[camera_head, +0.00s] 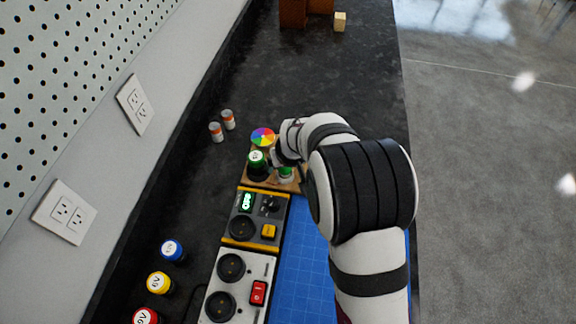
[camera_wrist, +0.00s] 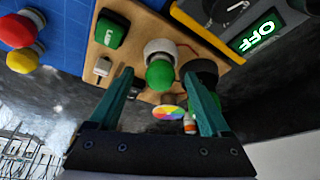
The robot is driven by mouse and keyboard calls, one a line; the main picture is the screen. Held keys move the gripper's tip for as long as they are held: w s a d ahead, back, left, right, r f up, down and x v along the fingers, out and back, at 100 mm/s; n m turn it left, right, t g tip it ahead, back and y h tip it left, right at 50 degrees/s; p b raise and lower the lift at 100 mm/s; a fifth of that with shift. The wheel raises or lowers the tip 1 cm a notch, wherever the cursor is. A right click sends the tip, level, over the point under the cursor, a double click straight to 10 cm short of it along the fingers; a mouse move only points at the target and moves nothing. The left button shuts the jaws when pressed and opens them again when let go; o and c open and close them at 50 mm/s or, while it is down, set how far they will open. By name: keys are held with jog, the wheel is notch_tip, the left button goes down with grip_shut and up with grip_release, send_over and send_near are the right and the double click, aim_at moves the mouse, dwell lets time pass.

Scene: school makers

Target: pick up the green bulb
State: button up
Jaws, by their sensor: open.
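The green bulb (camera_wrist: 160,76) has a white base and sits on a wooden board (camera_wrist: 140,20) in the wrist view. In the head view the green bulb (camera_head: 285,173) is small and partly hidden by my arm. My gripper (camera_wrist: 158,78) is open and empty, with one dark teal finger on each side of the bulb's round end in the picture. I cannot tell whether the fingers touch it. In the head view my gripper (camera_head: 280,160) is over the board, mostly hidden behind my wrist.
A green-capped dark cylinder (camera_head: 257,164) stands close left of the bulb, with a colour wheel (camera_head: 263,136) behind. A grey and yellow power unit (camera_head: 240,229) is in front.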

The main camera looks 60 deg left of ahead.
grip_shut()
dwell(0.3)
jog(key=shift+r, duration=0.1)
